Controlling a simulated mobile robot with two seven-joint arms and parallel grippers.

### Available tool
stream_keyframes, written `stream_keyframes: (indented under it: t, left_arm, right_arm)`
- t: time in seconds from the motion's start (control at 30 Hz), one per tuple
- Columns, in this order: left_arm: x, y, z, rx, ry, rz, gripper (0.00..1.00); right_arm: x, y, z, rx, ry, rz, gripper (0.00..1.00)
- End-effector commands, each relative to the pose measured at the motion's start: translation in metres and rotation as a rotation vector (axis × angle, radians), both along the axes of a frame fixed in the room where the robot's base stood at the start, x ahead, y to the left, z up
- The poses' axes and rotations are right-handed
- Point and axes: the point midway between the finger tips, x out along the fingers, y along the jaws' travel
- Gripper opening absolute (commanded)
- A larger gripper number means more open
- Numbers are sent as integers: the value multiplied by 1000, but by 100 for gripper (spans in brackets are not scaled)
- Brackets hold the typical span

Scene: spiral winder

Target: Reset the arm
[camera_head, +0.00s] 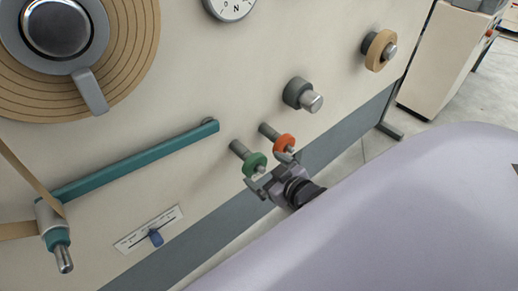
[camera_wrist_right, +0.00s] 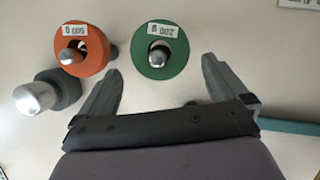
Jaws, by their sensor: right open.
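The teal arm (camera_head: 135,163) slants across the winder panel in the head view. Its lower-left end carries a roller (camera_head: 55,235) with the tan strip running around it. Its upper-right end sits at the panel near a dark pivot. In the wrist view, part of a teal bar (camera_wrist_right: 290,127) shows at the right edge. My right gripper (camera_head: 270,170) is open, just below the green ring weight (camera_head: 255,164). In the wrist view, the green weight (camera_wrist_right: 180,63) appears beyond and between the spread fingers (camera_wrist_right: 161,85), with nothing held. My left gripper is out of view.
An orange ring weight (camera_head: 285,143) hangs on a peg beside the green one. A grey knob (camera_head: 303,95), a tan roll (camera_head: 378,50), a large tan spool (camera_head: 120,55), a dial (camera_head: 230,8) and a blue slider (camera_head: 156,237) are on the panel. Floor shows at right.

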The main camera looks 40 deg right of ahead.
Motion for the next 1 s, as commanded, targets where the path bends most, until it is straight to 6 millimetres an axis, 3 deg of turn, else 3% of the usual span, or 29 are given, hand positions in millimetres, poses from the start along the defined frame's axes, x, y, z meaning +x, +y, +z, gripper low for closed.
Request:
stream_keyframes:
  t: [0.17,0.4,0.6,0.73,1.0]
  left_arm:
    - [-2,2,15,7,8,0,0]
    - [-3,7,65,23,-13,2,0]
    - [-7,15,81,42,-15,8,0]
    - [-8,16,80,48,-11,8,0]
    - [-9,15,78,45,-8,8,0]
  right_arm:
    - [-18,13,7,20,37,16,100]
    - [-76,59,12,97,172,69,100]
    - [-115,87,14,152,253,95,100]
    - [-125,94,12,166,272,100,100]
    - [-125,95,10,166,273,102,100]
